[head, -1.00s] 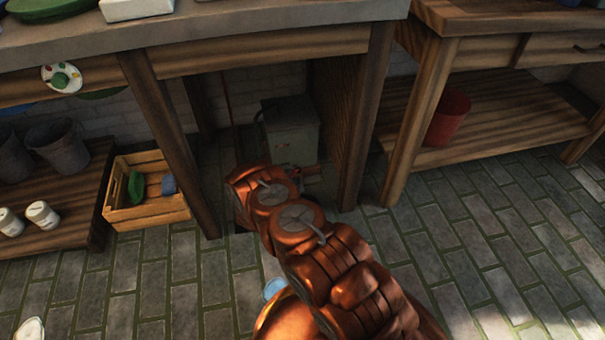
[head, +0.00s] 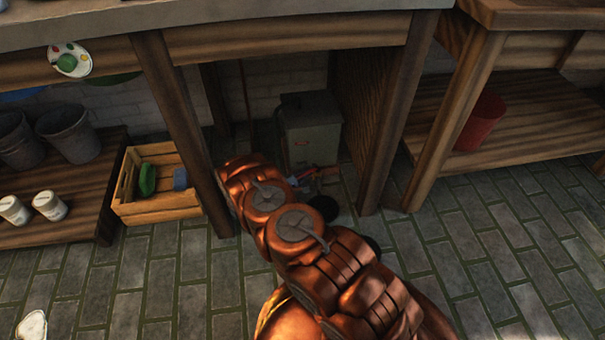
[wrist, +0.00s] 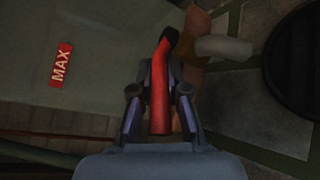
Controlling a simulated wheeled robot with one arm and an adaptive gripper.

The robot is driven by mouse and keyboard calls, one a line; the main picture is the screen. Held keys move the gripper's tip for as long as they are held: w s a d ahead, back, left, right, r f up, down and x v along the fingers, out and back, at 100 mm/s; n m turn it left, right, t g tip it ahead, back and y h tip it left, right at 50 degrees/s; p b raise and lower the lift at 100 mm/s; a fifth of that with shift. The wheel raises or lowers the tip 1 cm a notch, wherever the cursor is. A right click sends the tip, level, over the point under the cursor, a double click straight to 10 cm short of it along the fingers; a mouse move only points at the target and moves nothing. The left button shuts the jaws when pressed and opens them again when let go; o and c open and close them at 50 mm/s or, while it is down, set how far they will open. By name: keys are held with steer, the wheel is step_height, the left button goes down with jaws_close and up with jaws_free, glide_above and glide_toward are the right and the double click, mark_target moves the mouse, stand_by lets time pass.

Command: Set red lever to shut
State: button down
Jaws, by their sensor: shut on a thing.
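The red lever (wrist: 159,90) is in the middle of the wrist view, between the two fingers of my gripper (wrist: 159,98). The fingers are shut on it, one on each side. Its far end meets a dark joint on a copper-coloured pipe (wrist: 196,50). In the head view a small red and blue patch at the lever (head: 303,178) shows just past my arm, low at the front of a grey-green metal box (head: 310,128). My arm hides most of the gripper there.
A red MAX label (wrist: 62,66) is on the box. A dark round object (wrist: 295,60) lies at the right of the wrist view. Table legs (head: 180,130) flank the space. A wooden crate (head: 155,210) stands left and a red bucket (head: 482,122) sits on the right shelf.

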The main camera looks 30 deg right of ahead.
steer(key=shift+w+a, duration=0.1)
steer(key=shift+a, duration=0.05)
steer(key=c, duration=1.4)
jaws_free()
steer(key=v, duration=1.1)
steer(key=shift+s+a+r, duration=0.1)
steer(key=shift+s+a, duration=0.15)
steer(key=shift+a, duration=0.05)
steer(key=shift+c, duration=0.3)
